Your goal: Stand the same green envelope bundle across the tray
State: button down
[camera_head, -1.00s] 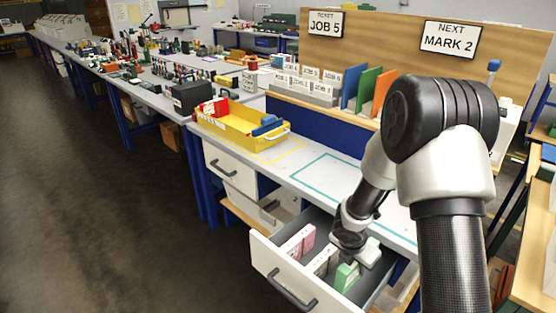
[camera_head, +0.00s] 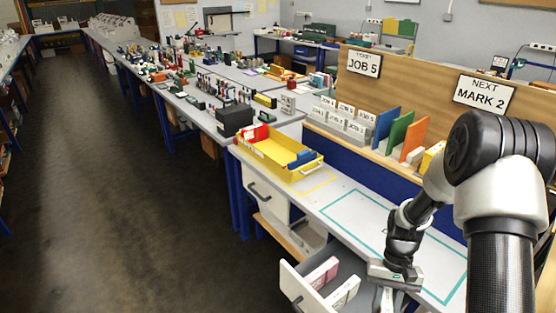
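The yellow tray (camera_head: 318,170) stands on the bench, with a red bundle (camera_head: 262,133) at its far end and a blue bundle (camera_head: 302,158) at its near end. My gripper (camera_head: 385,300) points down at the bottom edge, beside the open drawer (camera_head: 292,287). Its fingertips are cut off by the frame, so I cannot tell whether they hold anything. The green envelope bundle does not show now; it may be below the frame edge. A pink bundle (camera_head: 321,272) and a whitish bundle (camera_head: 343,293) are in the drawer.
A teal outlined area (camera_head: 345,232) on the bench in front of the tray is clear. Blue, green and orange upright panels (camera_head: 400,131) and a row of job-labelled holders (camera_head: 343,121) stand behind. A black box (camera_head: 234,118) stands beyond the tray.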

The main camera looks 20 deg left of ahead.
aim_at(266, 151)
jog(key=k+l+z, duration=0.1)
jog(key=k+z, duration=0.15)
jog(key=k, duration=0.35)
jog(key=j+z, duration=0.15)
jog(key=z, duration=0.35)
jog(key=j+z, duration=0.15)
jog(key=z, duration=0.3)
jog(key=j, duration=2)
jog(key=i+j, duration=0.15)
jog(key=j, duration=3.85)
